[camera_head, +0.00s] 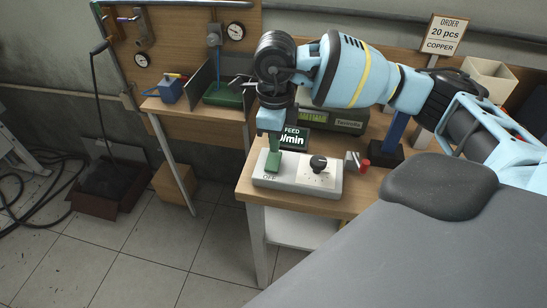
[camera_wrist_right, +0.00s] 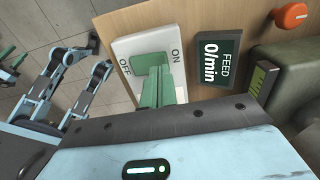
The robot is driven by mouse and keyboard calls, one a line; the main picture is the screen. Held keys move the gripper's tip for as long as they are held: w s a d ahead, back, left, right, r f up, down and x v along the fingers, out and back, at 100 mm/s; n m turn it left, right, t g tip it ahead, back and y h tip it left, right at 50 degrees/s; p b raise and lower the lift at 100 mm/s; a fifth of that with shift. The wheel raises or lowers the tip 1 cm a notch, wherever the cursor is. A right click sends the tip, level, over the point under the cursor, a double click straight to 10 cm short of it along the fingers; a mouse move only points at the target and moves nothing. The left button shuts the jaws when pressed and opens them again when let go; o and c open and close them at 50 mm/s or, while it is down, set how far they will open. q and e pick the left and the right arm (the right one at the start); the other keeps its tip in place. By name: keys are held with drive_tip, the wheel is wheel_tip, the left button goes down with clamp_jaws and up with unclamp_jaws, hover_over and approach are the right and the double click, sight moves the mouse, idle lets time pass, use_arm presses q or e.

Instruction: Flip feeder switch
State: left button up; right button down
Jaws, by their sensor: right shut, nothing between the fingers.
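The feeder switch is a white box (camera_head: 325,180) at the front of the bench, marked OFF and ON in the right wrist view (camera_wrist_right: 125,47). A green rocker (camera_wrist_right: 150,62) sits on its face. My right gripper (camera_head: 273,160) points down at the OFF end in the head view. Its green fingers (camera_wrist_right: 163,92) are shut with nothing between them. They overlap the rocker's edge in the wrist view; I cannot tell if they touch it. They partly hide the rocker. The feed display (camera_wrist_right: 217,57) reads 0/min.
A black knob (camera_head: 318,162) is on the same box, with a red-tipped part (camera_head: 364,164) to its right. A green-grey device (camera_head: 345,121) stands behind. An order sign (camera_head: 446,34) reads 20 pcs copper. Tiled floor lies left of the bench.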

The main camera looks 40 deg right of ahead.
sight(275, 154)
use_arm(q)
drive_tip(key=shift+w, duration=0.2)
drive_tip(key=shift+s+f, duration=0.3)
drive_tip(key=shift+s, duration=0.1)
use_arm(e)
drive_tip(key=shift+f, duration=0.5)
